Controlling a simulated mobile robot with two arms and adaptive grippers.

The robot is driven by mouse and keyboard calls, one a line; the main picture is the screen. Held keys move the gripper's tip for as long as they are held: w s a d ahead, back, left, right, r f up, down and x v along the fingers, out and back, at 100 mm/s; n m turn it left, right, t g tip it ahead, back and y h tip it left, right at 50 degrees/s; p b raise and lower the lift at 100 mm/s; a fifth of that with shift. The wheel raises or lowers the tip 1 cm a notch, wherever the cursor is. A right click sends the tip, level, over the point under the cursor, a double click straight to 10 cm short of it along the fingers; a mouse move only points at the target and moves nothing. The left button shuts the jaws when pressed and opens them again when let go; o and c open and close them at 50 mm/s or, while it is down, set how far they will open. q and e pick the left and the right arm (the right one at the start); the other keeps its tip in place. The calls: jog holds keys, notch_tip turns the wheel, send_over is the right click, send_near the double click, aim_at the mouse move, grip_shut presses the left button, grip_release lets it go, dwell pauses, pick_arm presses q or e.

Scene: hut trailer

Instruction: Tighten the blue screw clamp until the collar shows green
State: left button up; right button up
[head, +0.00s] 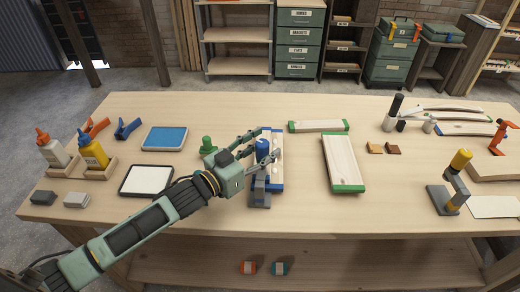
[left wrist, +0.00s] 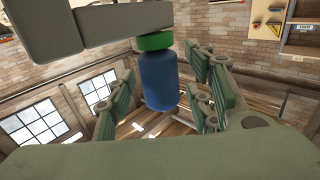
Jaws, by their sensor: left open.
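The blue screw clamp stands on the workbench near its middle, with a grey body (head: 260,192) and a blue handle (head: 262,147). It grips or stands against a pale board with blue ends (head: 277,168). In the left wrist view the blue handle (left wrist: 160,82) shows large, and the collar (left wrist: 154,41) between it and the grey clamp body (left wrist: 85,25) looks green. My left gripper (head: 265,146) is open, its fingers on either side of the handle; they also show in the left wrist view (left wrist: 163,95). Contact with the handle is not clear. My right gripper is out of view.
A green object (head: 208,145) stands just left of my gripper. A green-ended board (head: 343,163) lies to the right, another (head: 318,126) behind it. A yellow-handled clamp (head: 457,170) stands further right. Glue bottles (head: 93,149) and trays (head: 147,180) are at left.

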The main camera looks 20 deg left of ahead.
pick_arm(q)
jog(key=shift+s+a+f, duration=0.1)
jog(key=shift+s+a, duration=0.15)
jog(key=shift+s, duration=0.25)
jog(key=v, duration=1.1)
dwell(0.5)
